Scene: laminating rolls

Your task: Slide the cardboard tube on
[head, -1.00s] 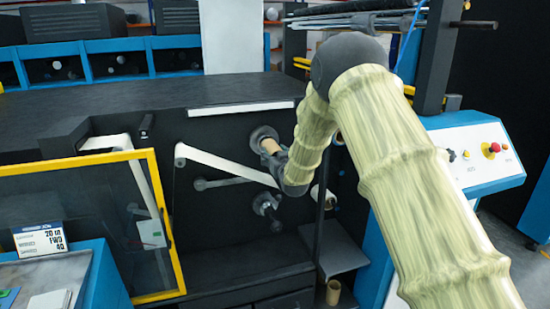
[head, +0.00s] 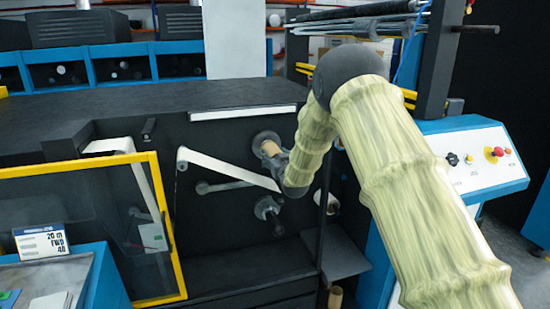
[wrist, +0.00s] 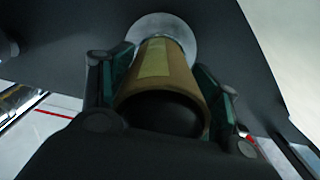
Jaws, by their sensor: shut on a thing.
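My gripper (wrist: 162,105) is shut on the brown cardboard tube (wrist: 160,70), with one finger on each side of it. The tube's near open end faces the wrist camera and looks dark inside. Its far end is at a round grey flange (wrist: 163,32) on the dark machine panel. In the head view the tube (head: 271,148) shows just left of my gripper (head: 280,162), in front of the upper flange (head: 264,138). The tube appears lined up with the flange. How far it sits over the spindle is hidden.
A lower spindle (head: 267,208) sticks out below. A white web (head: 230,170) runs down from the left towards the tube. A yellow-framed door (head: 172,235) stands open at left. Another tube (head: 335,297) stands low near the shelf (head: 343,258). A control panel (head: 475,160) is at right.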

